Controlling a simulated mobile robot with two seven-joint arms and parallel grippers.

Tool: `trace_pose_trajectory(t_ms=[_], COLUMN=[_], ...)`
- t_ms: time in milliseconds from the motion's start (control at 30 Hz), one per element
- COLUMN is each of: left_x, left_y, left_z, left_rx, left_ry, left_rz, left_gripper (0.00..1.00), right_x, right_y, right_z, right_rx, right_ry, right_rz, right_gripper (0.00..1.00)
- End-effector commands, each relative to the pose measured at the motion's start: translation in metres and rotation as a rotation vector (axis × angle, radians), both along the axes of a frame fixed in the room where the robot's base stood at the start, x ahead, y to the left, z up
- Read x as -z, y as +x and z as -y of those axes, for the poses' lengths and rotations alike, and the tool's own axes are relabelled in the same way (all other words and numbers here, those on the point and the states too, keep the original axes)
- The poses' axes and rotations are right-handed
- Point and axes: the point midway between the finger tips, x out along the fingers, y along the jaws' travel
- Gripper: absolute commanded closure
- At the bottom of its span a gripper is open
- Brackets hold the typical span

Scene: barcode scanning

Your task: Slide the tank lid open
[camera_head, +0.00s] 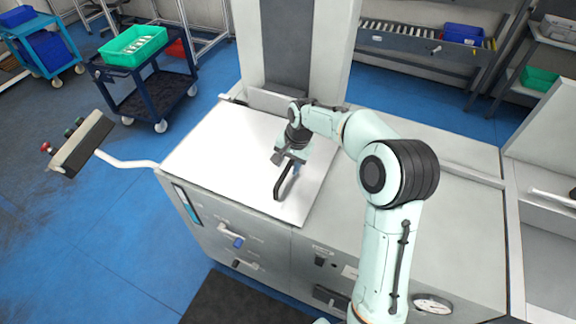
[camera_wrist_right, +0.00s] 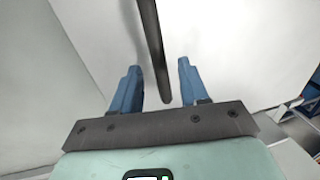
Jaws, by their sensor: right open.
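The white tank lid (camera_head: 225,150) lies flat on top of the grey machine, and its white surface also fills much of the right wrist view (camera_wrist_right: 235,60). A dark bar handle (camera_head: 284,182) stands on the lid near its right side. My right gripper (camera_head: 293,168) is above the lid at the handle. In the right wrist view the two blue fingers (camera_wrist_right: 158,85) are spread apart, with the handle (camera_wrist_right: 153,45) running between them and a gap on both sides. My left gripper is not in view.
A control box (camera_head: 82,143) on a bent white arm sticks out at the left of the machine. A tall white column (camera_head: 335,50) rises behind the lid. A dark cart with a green bin (camera_head: 134,45) stands at the back left. The machine's right top (camera_head: 465,200) is clear.

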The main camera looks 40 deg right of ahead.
Motion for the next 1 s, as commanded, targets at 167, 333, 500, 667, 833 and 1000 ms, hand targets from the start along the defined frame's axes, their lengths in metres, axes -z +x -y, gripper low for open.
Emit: trace_pose_trajectory(t_ms=[167,333,500,667,833,1000], left_x=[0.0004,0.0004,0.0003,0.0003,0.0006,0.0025], left_y=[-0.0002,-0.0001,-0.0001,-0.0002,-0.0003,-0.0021], left_z=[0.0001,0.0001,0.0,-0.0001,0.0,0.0], left_rx=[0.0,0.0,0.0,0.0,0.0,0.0], left_ry=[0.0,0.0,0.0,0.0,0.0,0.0], left_rz=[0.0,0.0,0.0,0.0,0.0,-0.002], left_gripper=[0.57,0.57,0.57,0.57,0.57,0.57], right_x=[0.0113,0.0125,0.0122,0.012,0.0118,0.012], right_y=[0.0018,0.0021,0.0021,0.0022,0.0017,-0.0021], right_z=[-0.0008,-0.0011,-0.001,-0.001,-0.0007,0.0014], right_rx=[0.001,0.0,0.0,0.0,0.001,0.001], right_ry=[0.0,0.0,0.0,0.0,-0.001,-0.001], right_rz=[0.0,0.0,0.0,0.0,0.0,-0.001], right_gripper=[0.56,0.56,0.75,1.0,1.0,1.0])
